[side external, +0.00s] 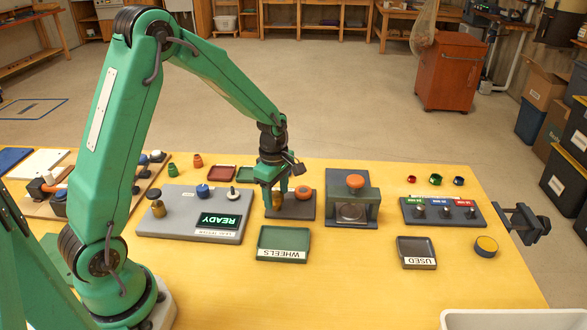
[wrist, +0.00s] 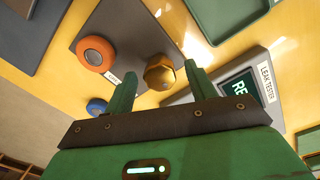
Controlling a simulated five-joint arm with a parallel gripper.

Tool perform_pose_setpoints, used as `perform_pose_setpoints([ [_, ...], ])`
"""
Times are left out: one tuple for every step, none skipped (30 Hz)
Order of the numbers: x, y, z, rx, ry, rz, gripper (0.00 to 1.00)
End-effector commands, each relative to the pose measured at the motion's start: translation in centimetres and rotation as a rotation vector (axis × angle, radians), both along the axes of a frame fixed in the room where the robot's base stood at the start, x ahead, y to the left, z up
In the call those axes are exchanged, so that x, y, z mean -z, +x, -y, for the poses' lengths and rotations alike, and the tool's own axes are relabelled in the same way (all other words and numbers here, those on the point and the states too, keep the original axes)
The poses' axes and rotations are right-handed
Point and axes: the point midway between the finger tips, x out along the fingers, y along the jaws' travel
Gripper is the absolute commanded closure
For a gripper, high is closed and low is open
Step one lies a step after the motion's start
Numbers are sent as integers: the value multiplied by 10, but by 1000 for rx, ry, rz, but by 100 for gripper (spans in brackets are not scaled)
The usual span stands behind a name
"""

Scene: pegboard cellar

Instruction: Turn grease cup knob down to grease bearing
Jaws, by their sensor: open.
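A grey plate (side external: 292,212) on the table carries a brass hexagonal cap (wrist: 160,73) and a round orange knob (side external: 303,191). The orange knob also shows in the wrist view (wrist: 95,53), beside a small white label. Which of the two is the grease cup knob I cannot tell for sure. My gripper (side external: 272,192) points down over the left part of the plate, at the brass cap, which its fingers partly hide in the side view. In the wrist view my gripper (wrist: 161,83) is open, with one finger on each side of the cap. Contact cannot be made out.
Left is a grey leak tester (side external: 175,224) with a READY display. Right stands a green-grey press-like block (side external: 352,207) with an orange knob. The front table middle is clear.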

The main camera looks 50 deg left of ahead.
Motion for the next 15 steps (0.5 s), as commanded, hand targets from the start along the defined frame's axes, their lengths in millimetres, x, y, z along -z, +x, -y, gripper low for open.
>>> perform_pose_setpoints([
  [2, 0, 0, 0, 0, -1, 44],
  [2, 0, 0, 0, 0, -1, 44],
  [2, 0, 0, 0, 0, -1, 44],
  [2, 0, 0, 0, 0, -1, 44],
  [2, 0, 0, 0, 0, -1, 44],
  [2, 0, 0, 0, 0, -1, 44],
  [2, 0, 0, 0, 0, -1, 44],
  [2, 0, 0, 0, 0, -1, 44],
  [2, 0, 0, 0, 0, -1, 46],
  [2, 0, 0, 0, 0, -1, 52],
  [2, 0, 0, 0, 0, 0, 58],
  [2, 0, 0, 0, 0, 0, 66],
  [2, 0, 0, 0, 0, 0, 72],
  [2, 0, 0, 0, 0, 0, 78],
  [2, 0, 0, 0, 0, 0, 85],
])
